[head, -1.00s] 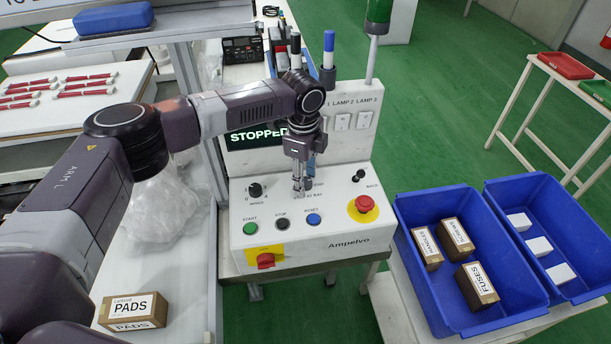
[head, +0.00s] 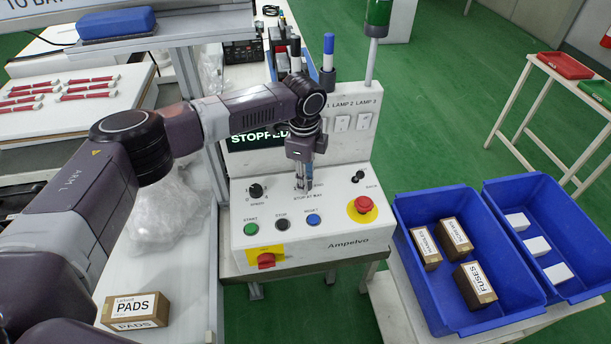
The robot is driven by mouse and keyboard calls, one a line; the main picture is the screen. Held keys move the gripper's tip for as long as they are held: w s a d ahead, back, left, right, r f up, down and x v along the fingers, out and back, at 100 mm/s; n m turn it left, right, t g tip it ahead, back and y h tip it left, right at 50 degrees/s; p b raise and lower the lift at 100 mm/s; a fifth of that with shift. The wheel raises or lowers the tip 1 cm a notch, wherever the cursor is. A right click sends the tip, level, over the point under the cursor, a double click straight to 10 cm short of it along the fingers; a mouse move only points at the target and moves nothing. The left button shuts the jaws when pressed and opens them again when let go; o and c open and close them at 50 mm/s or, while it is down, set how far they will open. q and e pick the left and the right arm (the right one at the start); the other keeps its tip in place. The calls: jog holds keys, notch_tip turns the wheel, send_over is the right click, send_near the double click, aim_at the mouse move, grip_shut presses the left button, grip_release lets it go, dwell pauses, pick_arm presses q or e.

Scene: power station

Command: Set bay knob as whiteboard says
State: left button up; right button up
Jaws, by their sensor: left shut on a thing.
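The white control panel (head: 340,225) stands in the middle, with "STOPPED" on its dark display (head: 250,138). My left gripper (head: 303,187) points down at the panel top, just behind the printed label "STOP AT BAY". Its fingers are shut on the bay knob, which they and the wrist hide, so I cannot read its setting. The mode knob (head: 256,190), black, sits to its left. Only a bottom edge of the whiteboard (head: 30,8) shows at the top left, with the cut-off words "TO BAY"; any bay number is out of view. My right gripper is not in view.
Green, black and blue buttons line the panel front, with a red emergency stop (head: 362,205) at right and a red switch (head: 266,260) below. A lamp post (head: 374,50) rises behind. Blue bins (head: 415,290) stand at right, a PADS box (head: 135,310) at lower left.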

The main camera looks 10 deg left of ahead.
pick_arm(q)
jog(key=n+p, duration=0.4)
jog(key=n, duration=0.1)
jog(key=shift+d+r+p, duration=0.15)
jog(key=shift+r+p, duration=0.05)
jog(key=shift+p, duration=0.2)
jog(key=n+p, duration=0.2)
jog(key=shift+n, duration=0.4)
jog(key=n+p, duration=0.2)
jog(key=n, duration=0.1)
jog(key=shift+n, duration=0.3)
jog(key=n+p, duration=0.2)
jog(key=n, duration=0.2)
jog(key=shift+w+n+y, duration=0.1)
jog(key=shift+n+y, duration=0.2)
jog(key=n+p, duration=0.1)
jog(key=n, duration=0.2)
jog(key=shift+f+g, duration=0.1)
jog(key=shift+g, duration=0.2)
jog(key=shift+w+n, duration=0.1)
jog(key=shift+n, duration=0.9)
